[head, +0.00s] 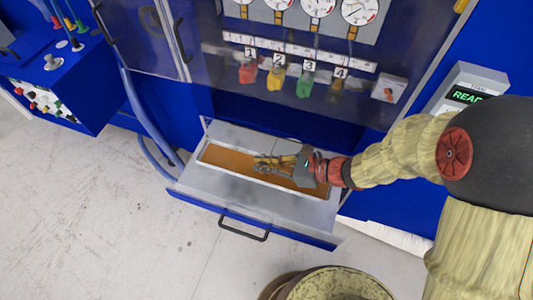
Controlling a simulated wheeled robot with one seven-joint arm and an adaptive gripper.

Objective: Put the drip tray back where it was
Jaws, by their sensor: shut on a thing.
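The drip tray (222,158) is a long, shallow tray with a light rim and a brown-orange inside. It lies in the pulled-out grey drawer (200,186) of the blue machine, below the glass front. My gripper (262,163) reaches in from the right, over the middle of the tray. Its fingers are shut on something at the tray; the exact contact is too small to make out. My gripper and wrist hide part of the tray's middle and right.
The drawer front has a black handle (243,228). Above are gauges (318,8) and numbered coloured valves (303,84) behind the glass. A display box (466,92) is at right, a blue cabinet (68,82) at left.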

